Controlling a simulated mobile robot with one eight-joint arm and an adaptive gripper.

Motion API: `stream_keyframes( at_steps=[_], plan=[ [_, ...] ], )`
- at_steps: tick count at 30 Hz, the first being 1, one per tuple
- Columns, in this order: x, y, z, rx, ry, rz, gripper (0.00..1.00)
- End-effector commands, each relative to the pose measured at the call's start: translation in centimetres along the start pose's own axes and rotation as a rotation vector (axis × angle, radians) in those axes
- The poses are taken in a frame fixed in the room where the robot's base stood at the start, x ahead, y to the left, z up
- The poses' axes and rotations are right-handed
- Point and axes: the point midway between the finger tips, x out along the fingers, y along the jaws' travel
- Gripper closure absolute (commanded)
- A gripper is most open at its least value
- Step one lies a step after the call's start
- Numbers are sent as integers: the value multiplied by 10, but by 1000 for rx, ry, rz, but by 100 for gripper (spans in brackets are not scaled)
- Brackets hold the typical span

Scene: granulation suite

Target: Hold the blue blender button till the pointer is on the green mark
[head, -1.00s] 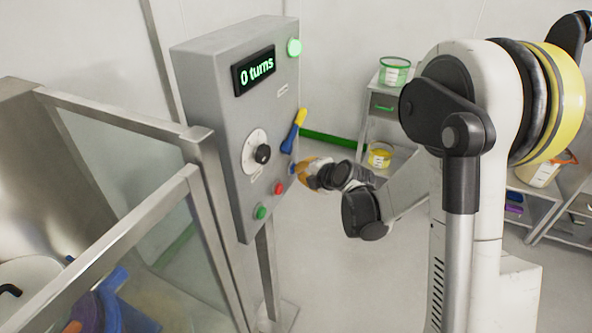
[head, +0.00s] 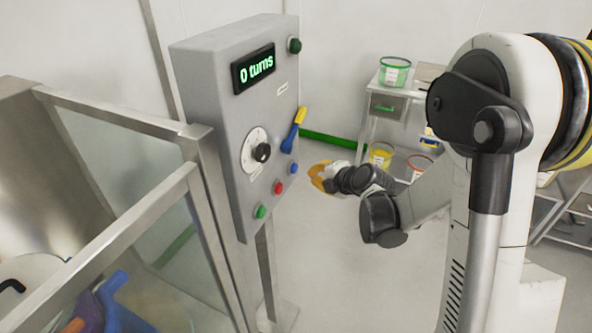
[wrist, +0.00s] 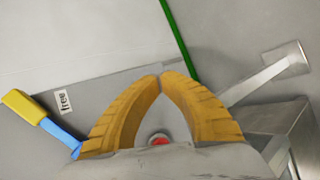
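The blue button (head: 294,168) is on the grey control panel (head: 215,130), above a red button (head: 278,188) and a green one (head: 261,211). My gripper (head: 316,176) is right of the panel, clear of the blue button. In the wrist view its yellow fingers (wrist: 160,76) meet at the tips, with nothing held. The red button (wrist: 158,140) shows between them; the blue button is not visible there. The panel display (head: 254,69) reads "0 turns". A white dial (head: 250,140) has a black knob (head: 263,153). I cannot make out a pointer on a green mark.
A blue and yellow handle (head: 293,130) sticks out of the panel's side. The lamp (head: 294,45) at the top is dark. A metal-framed clear guard (head: 120,115) stands at the left. Shelves with tubs (head: 394,72) stand behind. Floor right of the panel is open.

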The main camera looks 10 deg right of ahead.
Motion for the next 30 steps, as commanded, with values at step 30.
stream_keyframes(
  at_steps=[30],
  plan=[
    [-18, -13, 13, -1, 0, 0, 100]
  ],
)
